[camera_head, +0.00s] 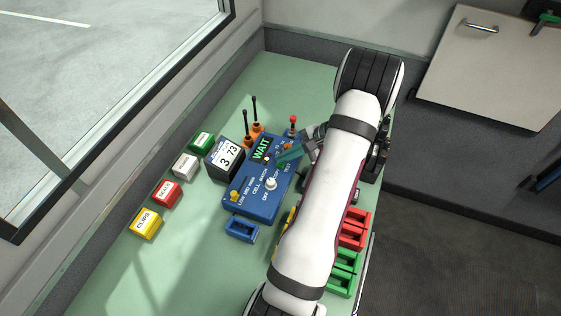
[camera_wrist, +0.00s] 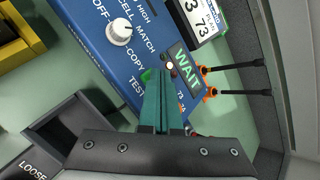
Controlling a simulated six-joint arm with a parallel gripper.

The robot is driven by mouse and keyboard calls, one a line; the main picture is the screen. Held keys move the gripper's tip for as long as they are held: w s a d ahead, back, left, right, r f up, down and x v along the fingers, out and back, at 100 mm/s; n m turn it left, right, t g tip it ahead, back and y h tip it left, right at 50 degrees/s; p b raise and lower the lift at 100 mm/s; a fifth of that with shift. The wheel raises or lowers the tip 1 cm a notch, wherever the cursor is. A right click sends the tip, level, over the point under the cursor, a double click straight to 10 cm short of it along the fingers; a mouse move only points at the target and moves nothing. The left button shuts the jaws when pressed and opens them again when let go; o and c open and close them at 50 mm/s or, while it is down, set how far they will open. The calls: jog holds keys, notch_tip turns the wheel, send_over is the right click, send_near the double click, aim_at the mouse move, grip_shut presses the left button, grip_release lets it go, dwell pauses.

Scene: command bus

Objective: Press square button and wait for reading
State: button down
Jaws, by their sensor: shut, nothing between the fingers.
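The blue device (camera_head: 250,206) lies on the green bench, with a small screen (camera_head: 262,149) showing WAIT in green. The screen also shows in the wrist view (camera_wrist: 187,68). My gripper (camera_head: 281,156) is shut and empty, its teal fingers pointing down at the device's face beside the TEST and COPY labels. In the wrist view the fingertips (camera_wrist: 160,84) are close to a small green button (camera_wrist: 147,75), which they partly hide. I cannot tell its shape or whether they touch it. A white knob (camera_head: 270,184) also shows in the wrist view (camera_wrist: 120,32).
A dark display box (camera_head: 225,157) reading 3 73 stands left of the device. Yellow, red, white and green labelled blocks (camera_head: 166,193) line the window side. Two black-tipped orange probes (camera_head: 254,129) stand behind. Red and green bins (camera_head: 345,262) lie right of my arm.

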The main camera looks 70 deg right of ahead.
aim_at(285, 165)
jog(key=shift+r, duration=0.75)
jog(key=shift+r, duration=2.5)
